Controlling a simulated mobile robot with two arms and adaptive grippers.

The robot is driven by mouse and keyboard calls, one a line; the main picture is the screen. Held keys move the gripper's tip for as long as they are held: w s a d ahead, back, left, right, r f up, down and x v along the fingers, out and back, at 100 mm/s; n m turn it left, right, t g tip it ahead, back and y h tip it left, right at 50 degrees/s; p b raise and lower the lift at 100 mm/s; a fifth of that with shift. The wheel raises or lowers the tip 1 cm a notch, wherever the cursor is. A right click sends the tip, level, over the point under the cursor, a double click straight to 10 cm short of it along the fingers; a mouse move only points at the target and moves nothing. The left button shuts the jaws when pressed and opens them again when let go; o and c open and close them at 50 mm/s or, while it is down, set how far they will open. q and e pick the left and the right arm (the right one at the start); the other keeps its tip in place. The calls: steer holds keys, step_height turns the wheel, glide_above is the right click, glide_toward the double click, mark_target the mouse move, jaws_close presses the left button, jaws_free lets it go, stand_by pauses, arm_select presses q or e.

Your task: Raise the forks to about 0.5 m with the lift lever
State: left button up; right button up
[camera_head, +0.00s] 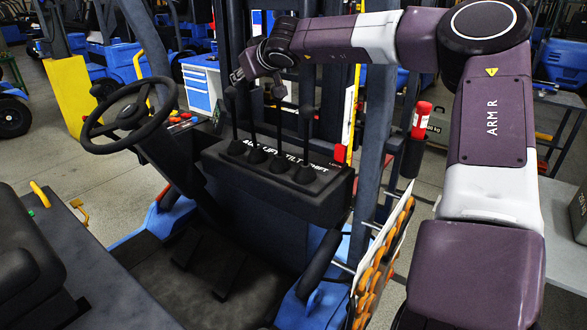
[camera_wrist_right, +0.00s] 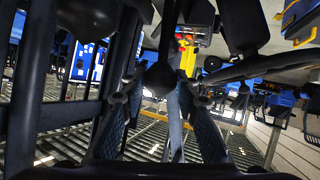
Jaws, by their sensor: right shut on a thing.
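The lift lever (camera_head: 252,128) is the second from the left in a row of black levers on a dark console (camera_head: 285,185) marked AUX, LIFT, TILT, SHIFT. My right gripper (camera_head: 243,78) reaches over the row from behind and is shut at the top of a lever, which looks like the lift one. In the right wrist view, a dark round knob (camera_wrist_right: 160,79) sits between the two fingers, with other lever knobs on either side. The AUX lever (camera_head: 232,108) stands just left of the gripper. The forks are not visible. My left gripper is out of view.
A steering wheel (camera_head: 128,112) is left of the console and a black seat (camera_head: 30,265) is at lower left. Dark mast posts (camera_head: 370,130) rise behind the levers. A red-capped cylinder (camera_head: 421,120) stands near my right arm. Neighbouring levers leave little side room.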

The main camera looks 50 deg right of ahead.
steer(key=d+p, duration=0.3)
steer(key=shift+w+r, duration=0.1)
steer(key=shift+w, duration=0.05)
stand_by(0.4)
steer(key=o, duration=0.9)
steer(key=shift+o, duration=0.2)
